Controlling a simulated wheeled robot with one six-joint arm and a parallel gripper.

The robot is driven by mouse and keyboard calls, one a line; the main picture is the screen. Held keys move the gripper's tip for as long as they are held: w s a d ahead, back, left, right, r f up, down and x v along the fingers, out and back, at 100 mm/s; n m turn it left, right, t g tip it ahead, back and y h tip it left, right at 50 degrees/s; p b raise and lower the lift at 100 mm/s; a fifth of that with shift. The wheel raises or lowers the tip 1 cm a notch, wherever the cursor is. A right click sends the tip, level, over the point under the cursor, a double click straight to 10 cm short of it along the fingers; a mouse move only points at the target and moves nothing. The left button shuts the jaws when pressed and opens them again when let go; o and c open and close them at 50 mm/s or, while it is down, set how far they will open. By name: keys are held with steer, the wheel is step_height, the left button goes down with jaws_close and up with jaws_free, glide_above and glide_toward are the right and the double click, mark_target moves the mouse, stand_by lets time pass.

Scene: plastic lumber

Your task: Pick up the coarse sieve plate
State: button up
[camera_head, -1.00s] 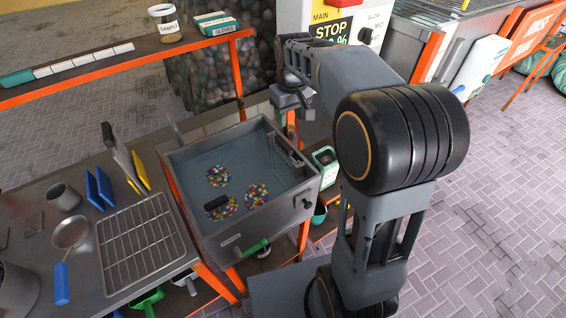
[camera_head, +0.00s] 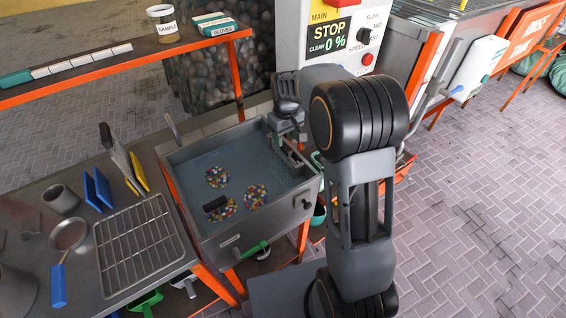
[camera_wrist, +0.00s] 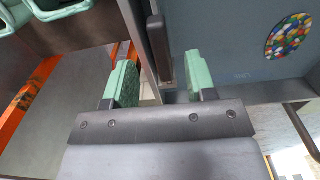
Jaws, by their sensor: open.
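The sieve plate that I take for the coarse one stands along the right inner wall of the grey tank (camera_head: 190,235); my gripper (camera_head: 288,142) covers most of it in the head view. In the wrist view a dark upright bar (camera_wrist: 160,50), which looks like its top edge or handle, stands beside the tank wall. My gripper (camera_wrist: 161,82) is open, its green-padded fingers on either side of the wall and bar. The bar lies nearer the right finger. I cannot tell how coarse the mesh is.
Several coloured pellet patches (camera_head: 217,177) and a dark block (camera_head: 215,203) lie in the tank. Left are a wire rack (camera_head: 136,244), blue plates (camera_head: 98,187) and a blue-handled sieve (camera_head: 68,238). The STOP control box (camera_head: 330,40) stands close behind my arm.

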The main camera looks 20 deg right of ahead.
mark_target(285, 146)
steer(key=shift+w+f, duration=0.1)
steer(key=shift+f, duration=2)
steer(key=shift+c, duration=0.5)
jaws_close()
